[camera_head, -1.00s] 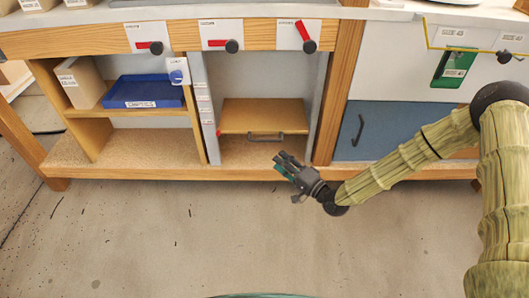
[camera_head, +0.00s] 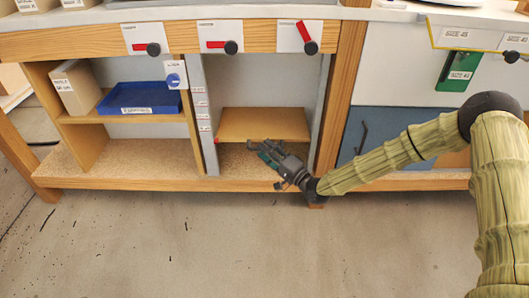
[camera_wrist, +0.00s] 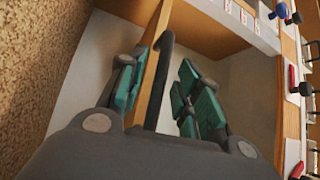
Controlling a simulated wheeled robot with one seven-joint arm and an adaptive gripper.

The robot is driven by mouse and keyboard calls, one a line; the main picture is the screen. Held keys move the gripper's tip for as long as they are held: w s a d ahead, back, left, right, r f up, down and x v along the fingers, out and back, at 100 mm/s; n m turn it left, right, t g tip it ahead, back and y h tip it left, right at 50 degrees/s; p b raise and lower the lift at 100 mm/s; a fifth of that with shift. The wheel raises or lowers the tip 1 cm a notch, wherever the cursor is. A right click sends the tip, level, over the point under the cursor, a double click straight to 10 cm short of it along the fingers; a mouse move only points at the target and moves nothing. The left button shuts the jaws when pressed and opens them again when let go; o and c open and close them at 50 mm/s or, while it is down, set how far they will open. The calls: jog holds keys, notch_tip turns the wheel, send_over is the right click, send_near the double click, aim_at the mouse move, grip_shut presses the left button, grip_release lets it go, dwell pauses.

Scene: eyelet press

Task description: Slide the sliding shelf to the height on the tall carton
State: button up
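The sliding shelf (camera_head: 264,123) is a wooden board set low in the middle bay, with a red pointer (camera_head: 216,140) at its left. In the wrist view the shelf (camera_wrist: 205,32) shows its front edge and dark bar handle (camera_wrist: 164,60). My gripper (camera_head: 262,153) is at the shelf's front and hides the handle in the head view. In the wrist view its teal-padded fingers (camera_wrist: 160,95) are apart, with the handle between them; I see no firm contact. A tan carton (camera_head: 77,88) stands in the left bay; its label is too small to read.
Small height labels (camera_head: 203,103) run up the bay's left post. A blue tray (camera_head: 142,98) sits on the left bay's shelf. Red-handled levers (camera_head: 222,45) line the rail above. A blue-grey panel (camera_head: 385,135) closes the right side. The floor in front is clear.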

jog(key=shift+x, duration=0.85)
grip_shut()
jog(key=shift+r, duration=0.15)
notch_tip(320, 180, up, 20)
jog(key=p, duration=1.1)
jog(key=shift+p, duration=0.35)
